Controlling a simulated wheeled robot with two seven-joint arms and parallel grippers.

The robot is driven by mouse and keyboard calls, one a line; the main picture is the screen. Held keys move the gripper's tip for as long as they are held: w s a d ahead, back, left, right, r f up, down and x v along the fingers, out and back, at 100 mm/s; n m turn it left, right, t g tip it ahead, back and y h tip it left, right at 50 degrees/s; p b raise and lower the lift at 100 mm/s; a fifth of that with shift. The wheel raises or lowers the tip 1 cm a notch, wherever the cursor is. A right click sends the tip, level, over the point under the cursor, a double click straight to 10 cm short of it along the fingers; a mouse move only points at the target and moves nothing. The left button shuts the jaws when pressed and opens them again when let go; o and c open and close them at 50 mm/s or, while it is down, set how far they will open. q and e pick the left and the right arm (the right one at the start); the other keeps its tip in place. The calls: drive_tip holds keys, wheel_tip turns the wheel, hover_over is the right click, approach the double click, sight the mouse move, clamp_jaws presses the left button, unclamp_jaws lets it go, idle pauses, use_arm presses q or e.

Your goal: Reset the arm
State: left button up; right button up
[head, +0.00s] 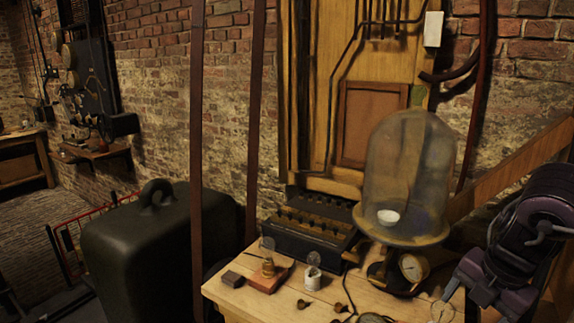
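My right arm comes in at the right edge, and its gripper (455,290) is low over the right end of the wooden table (232,300). Its fingers are small and partly cut off from clear sight, so I cannot tell if they are open or shut. My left arm and gripper are not in view. On the table stand a glass bell jar (410,165) with a white bowl (388,217) inside, a small white jar (313,280), a brass piece on a reddish block (270,278) and a dark block (232,279).
A black box with rows of terminals (310,235) sits at the table's back. A round gauge (413,267) stands under the bell jar. Several small brown pieces (303,304) lie at the front. A large dark case (140,250) and upright straps (197,120) stand left.

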wheel_tip(320, 180, down, 17)
drive_tip(key=s+m+t, duration=0.3)
drive_tip(key=m+t, duration=0.4)
drive_tip(key=m, duration=0.1)
drive_tip(key=s+a+f+m+g, duration=0.3)
drive_tip(key=s+a+m+g, duration=0.2)
drive_tip(key=s+a+m, duration=0.85)
wheel_tip(320, 180, down, 35)
drive_tip(key=s+g+b, duration=0.2)
drive_tip(key=b, duration=0.2)
use_arm(q)
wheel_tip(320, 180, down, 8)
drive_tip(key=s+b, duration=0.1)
drive_tip(key=b, duration=0.2)
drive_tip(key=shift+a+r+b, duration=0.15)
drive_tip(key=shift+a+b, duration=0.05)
drive_tip(key=shift+b, duration=0.1)
use_arm(e)
drive_tip(key=s+d+f+g, duration=0.1)
drive_tip(key=s+d+f, duration=0.2)
drive_tip(key=s+f, duration=1.6)
drive_tip(key=shift+d+f+h, duration=0.2)
drive_tip(key=shift+f+h, duration=0.2)
drive_tip(key=shift+f, duration=0.4)
